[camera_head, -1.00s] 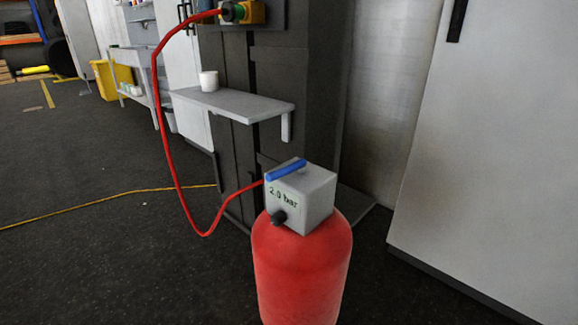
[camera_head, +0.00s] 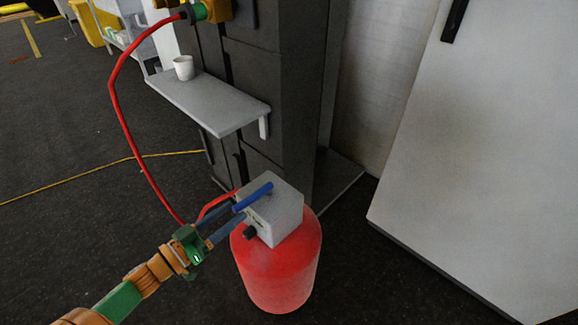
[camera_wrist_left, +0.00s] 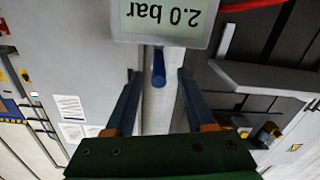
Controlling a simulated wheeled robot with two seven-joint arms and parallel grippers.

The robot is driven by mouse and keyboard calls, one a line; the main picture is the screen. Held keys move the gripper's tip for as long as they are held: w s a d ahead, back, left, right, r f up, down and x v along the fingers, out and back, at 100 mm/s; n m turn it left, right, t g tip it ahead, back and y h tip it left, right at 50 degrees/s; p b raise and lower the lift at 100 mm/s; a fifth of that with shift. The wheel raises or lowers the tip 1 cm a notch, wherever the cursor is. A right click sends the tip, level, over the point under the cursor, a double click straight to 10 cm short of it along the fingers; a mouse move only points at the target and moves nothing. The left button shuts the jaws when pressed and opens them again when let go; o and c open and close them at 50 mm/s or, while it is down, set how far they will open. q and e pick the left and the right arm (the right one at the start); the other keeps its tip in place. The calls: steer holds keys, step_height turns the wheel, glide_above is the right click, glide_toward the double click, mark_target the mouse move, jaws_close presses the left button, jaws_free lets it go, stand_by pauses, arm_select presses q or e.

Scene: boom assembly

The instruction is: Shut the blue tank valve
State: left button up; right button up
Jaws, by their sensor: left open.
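The red tank (camera_head: 277,262) stands on the dark floor with a grey valve box (camera_head: 277,216) on top. The blue valve handle (camera_head: 253,197) lies over the top of the box, its free end sticking out past the left edge. My left gripper (camera_head: 236,212) is open, with its fingertips at the handle's free end. In the left wrist view, upside down, the handle (camera_wrist_left: 158,68) shows between the two open fingers (camera_wrist_left: 157,75), with a gap on each side. The box's display (camera_wrist_left: 160,20) reads 2.0 bar there. My right gripper is out of view.
A red hose (camera_head: 113,100) runs from a green and orange fitting (camera_head: 203,10) down to the tank's box. A grey shelf (camera_head: 215,105) with a white cup (camera_head: 183,67) juts out behind. A large pale panel (camera_head: 490,150) stands at right.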

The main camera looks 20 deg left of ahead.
mark_target(251, 199)
arm_select(q)
steer(key=b+x, duration=0.1)
steer(key=x, duration=0.5)
steer(key=shift+w+d+r, duration=0.1)
steer(key=shift+w+r, duration=0.1)
jaws_close()
stand_by(1.2)
